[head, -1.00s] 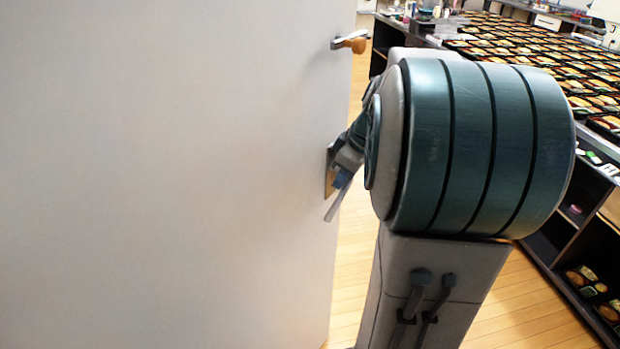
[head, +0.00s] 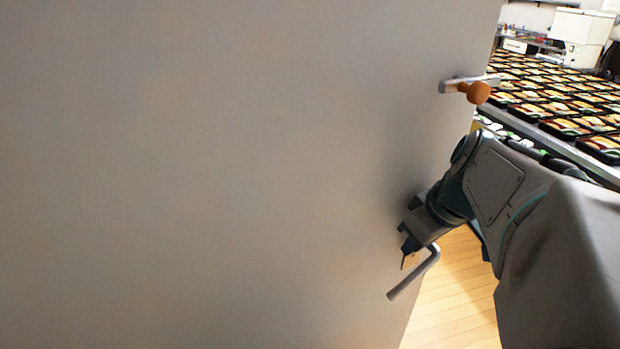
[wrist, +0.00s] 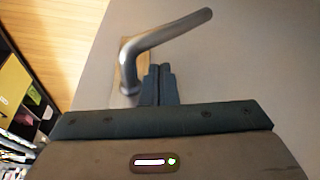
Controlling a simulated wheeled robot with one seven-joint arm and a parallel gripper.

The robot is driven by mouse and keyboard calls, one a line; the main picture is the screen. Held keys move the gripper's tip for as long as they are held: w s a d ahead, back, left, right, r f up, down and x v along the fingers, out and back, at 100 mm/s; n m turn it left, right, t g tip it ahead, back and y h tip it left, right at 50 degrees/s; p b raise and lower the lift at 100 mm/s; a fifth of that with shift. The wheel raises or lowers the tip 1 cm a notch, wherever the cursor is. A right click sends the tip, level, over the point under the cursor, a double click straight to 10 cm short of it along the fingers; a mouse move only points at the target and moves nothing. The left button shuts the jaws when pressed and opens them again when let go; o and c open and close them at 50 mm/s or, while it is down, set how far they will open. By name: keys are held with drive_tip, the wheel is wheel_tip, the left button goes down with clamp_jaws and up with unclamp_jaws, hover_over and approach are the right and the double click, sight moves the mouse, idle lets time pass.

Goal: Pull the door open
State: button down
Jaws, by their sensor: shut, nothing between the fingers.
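A large plain white door (head: 220,170) fills most of the head view, its free edge on the right with wooden floor beyond. A grey lever handle (head: 415,274) sits low near that edge; it also shows in the wrist view (wrist: 165,42), on a tan plate (wrist: 125,75). An orange knob (head: 478,92) on a metal plate is higher up. My gripper (head: 404,262) is close to the door face beside the handle's base. In the wrist view, its two dark fingers (wrist: 160,72) are together, beside the lever and not around it. Whether they touch the door is unclear.
Tables with many bento trays (head: 560,95) stand behind the door at the upper right. Wooden floor (head: 455,290) is clear past the door edge. A dark shelf (wrist: 35,105) with items is at the left of the wrist view.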

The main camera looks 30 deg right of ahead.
drive_tip(key=shift+s, duration=0.6)
drive_tip(key=shift+r, duration=0.1)
drive_tip(key=p+v, duration=0.6)
drive_tip(key=v, duration=0.3)
drive_tip(key=shift+s+r, duration=0.15)
drive_tip(key=shift+r, duration=0.2)
